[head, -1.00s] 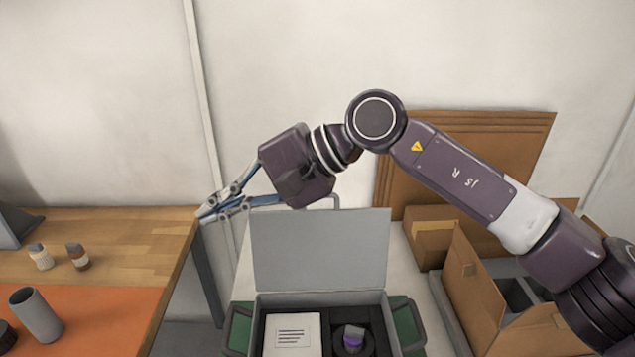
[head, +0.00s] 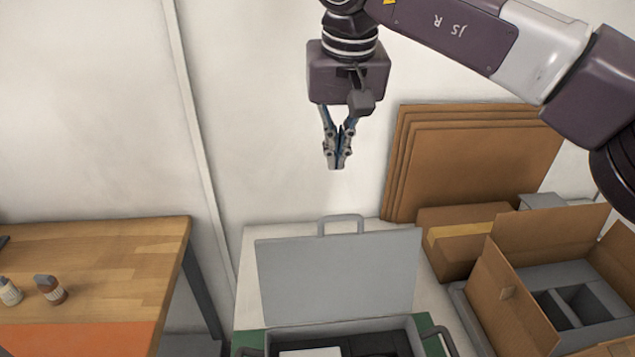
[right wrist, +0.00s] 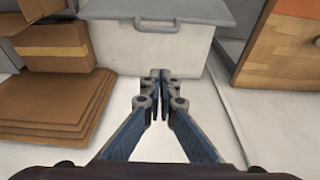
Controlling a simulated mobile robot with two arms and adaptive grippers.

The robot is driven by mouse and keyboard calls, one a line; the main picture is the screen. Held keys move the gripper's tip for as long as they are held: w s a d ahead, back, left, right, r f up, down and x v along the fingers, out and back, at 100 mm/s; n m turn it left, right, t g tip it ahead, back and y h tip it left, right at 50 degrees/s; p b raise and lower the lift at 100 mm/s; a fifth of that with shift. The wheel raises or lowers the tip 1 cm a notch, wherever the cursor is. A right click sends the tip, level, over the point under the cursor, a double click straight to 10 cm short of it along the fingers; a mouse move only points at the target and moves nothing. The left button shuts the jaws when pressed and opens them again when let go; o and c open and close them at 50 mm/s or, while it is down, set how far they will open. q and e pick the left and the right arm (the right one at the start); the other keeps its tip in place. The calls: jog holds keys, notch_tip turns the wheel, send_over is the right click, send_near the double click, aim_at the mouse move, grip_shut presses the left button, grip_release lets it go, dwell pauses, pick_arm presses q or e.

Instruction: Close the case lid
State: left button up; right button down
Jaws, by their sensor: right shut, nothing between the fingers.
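The grey case lid (head: 338,278) stands open, upright at the back of the case, with a handle (head: 340,224) on its top edge. The case body (head: 385,325) shows at the bottom of the head view, partly cut off, with a white item and dark foam inside. My right gripper (head: 337,166) is shut and empty, pointing down above and apart from the lid. In the right wrist view the gripper (right wrist: 160,75) is shut, and the lid (right wrist: 155,12) and its handle (right wrist: 157,25) show beyond it. My left gripper is not in view.
A wooden table (head: 95,265) with small bottles (head: 50,290) stands at the left. Flat cardboard sheets (head: 480,165) lean on the wall behind. An open cardboard box (head: 520,310) and a closed box (head: 455,240) stand at the right. The air around the gripper is clear.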

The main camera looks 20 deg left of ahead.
jog(key=d+p+x, duration=0.1)
jog(key=p+x, duration=0.1)
jog(key=x, duration=0.8)
pick_arm(q)
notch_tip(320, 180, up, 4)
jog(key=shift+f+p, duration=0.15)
jog(key=shift+p, duration=0.65)
pick_arm(e)
jog(key=s, duration=0.3)
jog(key=shift+s+d+r, duration=0.25)
jog(key=shift+d+r, duration=0.1)
jog(key=shift+d, duration=0.05)
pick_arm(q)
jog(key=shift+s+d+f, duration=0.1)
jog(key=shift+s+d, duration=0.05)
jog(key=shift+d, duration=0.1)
